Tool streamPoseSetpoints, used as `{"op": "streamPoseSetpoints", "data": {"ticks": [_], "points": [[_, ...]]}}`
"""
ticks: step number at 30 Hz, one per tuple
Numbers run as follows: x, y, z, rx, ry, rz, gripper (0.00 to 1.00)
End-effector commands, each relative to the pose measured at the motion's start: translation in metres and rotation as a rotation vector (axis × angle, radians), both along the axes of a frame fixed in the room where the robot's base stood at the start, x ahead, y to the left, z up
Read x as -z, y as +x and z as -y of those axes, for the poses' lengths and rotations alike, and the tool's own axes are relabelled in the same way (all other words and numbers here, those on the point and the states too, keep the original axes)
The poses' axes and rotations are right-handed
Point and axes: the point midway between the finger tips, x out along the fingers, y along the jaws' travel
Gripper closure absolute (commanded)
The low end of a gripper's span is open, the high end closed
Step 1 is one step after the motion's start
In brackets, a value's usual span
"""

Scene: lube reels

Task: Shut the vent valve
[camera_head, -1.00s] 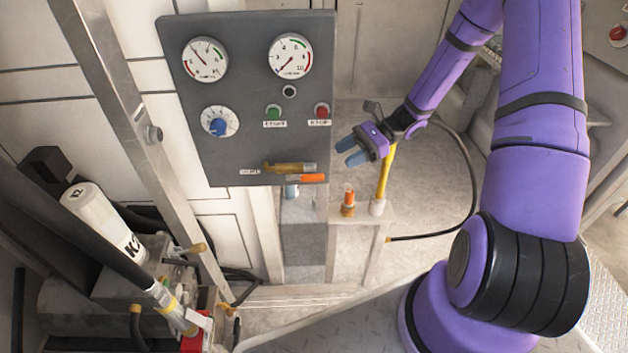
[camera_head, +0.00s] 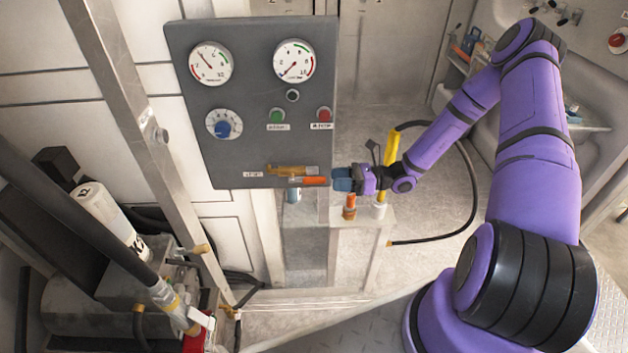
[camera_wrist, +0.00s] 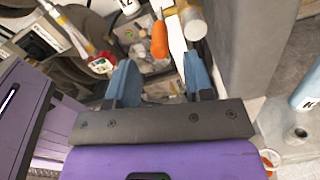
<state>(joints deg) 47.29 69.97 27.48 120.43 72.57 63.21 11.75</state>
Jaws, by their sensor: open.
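The vent valve has a brass body (camera_head: 288,169) low on the grey control panel, beside a small white label. Its orange lever handle (camera_head: 307,181) lies roughly level and points right, just below the body. My gripper (camera_head: 338,180) is at the panel's lower right edge, just right of the handle's tip. In the wrist view, the blue fingers of my gripper (camera_wrist: 160,70) are apart with nothing between them. The orange handle (camera_wrist: 159,40) shows beyond the fingertips, in line with the gap. I cannot tell whether any finger touches it.
The panel (camera_head: 220,165) carries gauges (camera_head: 211,64), a blue knob (camera_head: 222,129), a green button (camera_head: 277,116) and a red button (camera_head: 324,114). An orange-topped fitting (camera_head: 349,205) and a yellow post (camera_head: 390,160) stand close below and beside my gripper. A black hose (camera_head: 471,190) curves at right.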

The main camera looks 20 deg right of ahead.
Motion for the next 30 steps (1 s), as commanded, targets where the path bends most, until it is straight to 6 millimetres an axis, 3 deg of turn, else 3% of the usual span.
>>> {"op": "streamPoseSetpoints", "data": {"ticks": [6, 12, 25, 30], "points": [[0.000, 0.012, -0.038, -0.002, 0.000, 0.000, 0.53], [0.000, 0.019, -0.060, -0.001, -0.001, 0.000, 0.53], [0.000, 0.022, -0.069, 0.000, -0.001, 0.000, 0.53], [0.000, 0.022, -0.069, 0.000, -0.001, 0.000, 0.89]]}}
